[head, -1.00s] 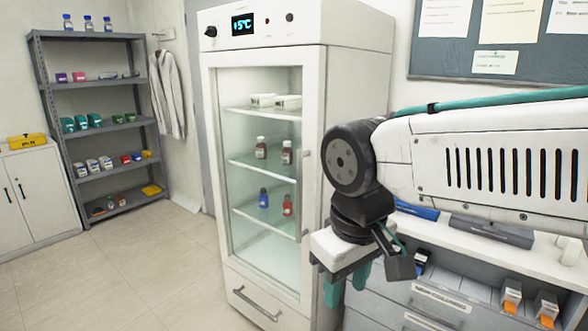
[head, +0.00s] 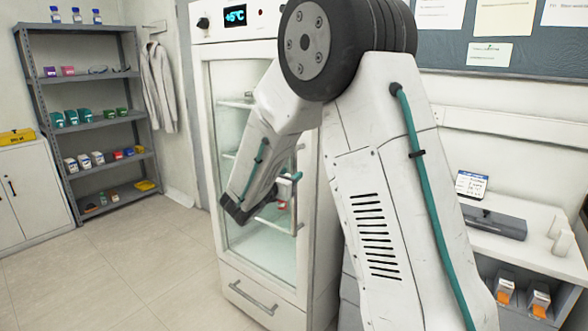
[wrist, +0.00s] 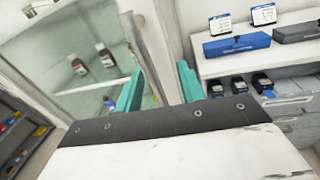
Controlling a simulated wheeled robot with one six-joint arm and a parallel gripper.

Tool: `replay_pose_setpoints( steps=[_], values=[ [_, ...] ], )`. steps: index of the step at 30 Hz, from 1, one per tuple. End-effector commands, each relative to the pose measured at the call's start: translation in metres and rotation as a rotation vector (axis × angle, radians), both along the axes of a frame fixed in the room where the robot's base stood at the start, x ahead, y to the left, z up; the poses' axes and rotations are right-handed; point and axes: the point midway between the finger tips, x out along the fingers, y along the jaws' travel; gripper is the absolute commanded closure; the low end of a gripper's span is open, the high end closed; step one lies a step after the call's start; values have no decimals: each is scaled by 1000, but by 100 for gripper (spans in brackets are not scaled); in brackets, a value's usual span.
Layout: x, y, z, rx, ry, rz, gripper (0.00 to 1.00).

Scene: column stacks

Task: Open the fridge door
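The white fridge (head: 262,275) stands in the middle of the head view. Its glass door (head: 225,110) looks shut. The upright door handle (head: 300,160) is on the door's right side, partly hidden by my arm. My gripper (wrist: 160,72) shows two teal fingers with a clear gap between them in the wrist view. It is open, and I see nothing clamped in it. In the head view a teal finger shows right by the handle, the rest being hidden behind my arm. I cannot tell whether the fingers touch the handle. Behind the glass, bottles (wrist: 105,58) stand on a shelf.
A bench (head: 520,258) with a dark grey case (head: 494,222) stands right of the fridge. A blue case (wrist: 236,45) shows on it in the wrist view. A shelf rack (head: 90,125) and white cabinet (head: 25,195) stand at left. The floor left of the fridge is clear.

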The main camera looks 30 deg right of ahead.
Motion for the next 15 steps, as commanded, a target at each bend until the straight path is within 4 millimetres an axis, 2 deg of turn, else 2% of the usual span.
replay_pose_setpoints(
  steps=[1, 5, 15],
  values=[
    [9, 3, -7, -26, 23, 27, 61],
    [22, 4, -11, -61, 46, 65, 61],
    [48, -40, -11, -64, 46, 65, 61]
  ],
)
